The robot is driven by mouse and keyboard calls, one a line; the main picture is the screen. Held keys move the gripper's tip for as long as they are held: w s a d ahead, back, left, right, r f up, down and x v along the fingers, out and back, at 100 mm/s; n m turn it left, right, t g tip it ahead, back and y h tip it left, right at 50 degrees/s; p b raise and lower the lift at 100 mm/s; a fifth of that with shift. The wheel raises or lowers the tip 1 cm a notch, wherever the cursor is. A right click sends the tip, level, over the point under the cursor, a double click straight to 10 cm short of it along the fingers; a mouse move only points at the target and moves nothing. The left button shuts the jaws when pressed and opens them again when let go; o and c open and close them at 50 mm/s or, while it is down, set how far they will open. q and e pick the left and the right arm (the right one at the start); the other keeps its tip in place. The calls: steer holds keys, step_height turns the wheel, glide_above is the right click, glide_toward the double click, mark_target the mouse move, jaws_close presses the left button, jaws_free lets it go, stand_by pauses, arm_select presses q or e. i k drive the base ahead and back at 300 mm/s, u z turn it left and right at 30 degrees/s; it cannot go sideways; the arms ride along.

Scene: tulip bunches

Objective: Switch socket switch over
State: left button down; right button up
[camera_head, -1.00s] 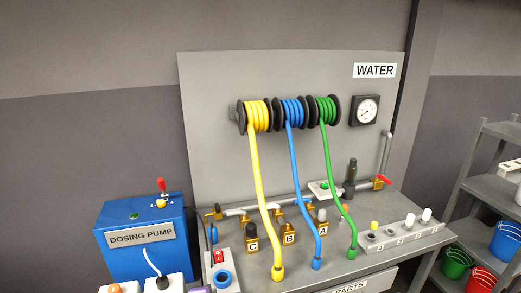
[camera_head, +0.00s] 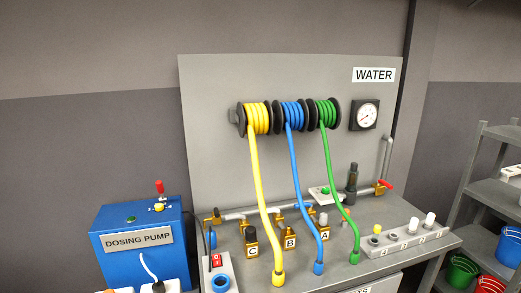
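The socket's red switch (camera_head: 217,260) sits on a pale grey socket box (camera_head: 231,267) at the left front of the bench. A blue round socket (camera_head: 221,282) is just below the switch on the same box. A black cable rises behind the box. Which way the switch is tipped is too small to tell. Neither of my grippers shows in the head view.
A blue dosing pump (camera_head: 145,247) stands left of the box. Yellow (camera_head: 262,205), blue (camera_head: 298,195) and green (camera_head: 336,185) hoses hang from reels to the bench. Brass valves marked C (camera_head: 251,245), B and A stand right of the box. Shelves (camera_head: 490,200) with buckets are far right.

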mark_target(216, 258)
steer(key=z, duration=0.5)
steer(key=k, duration=0.6)
steer(key=z, duration=0.7)
steer(key=i, duration=0.9)
steer(key=u, duration=0.95)
steer(key=i, duration=0.35)
steer(key=u, duration=0.35)
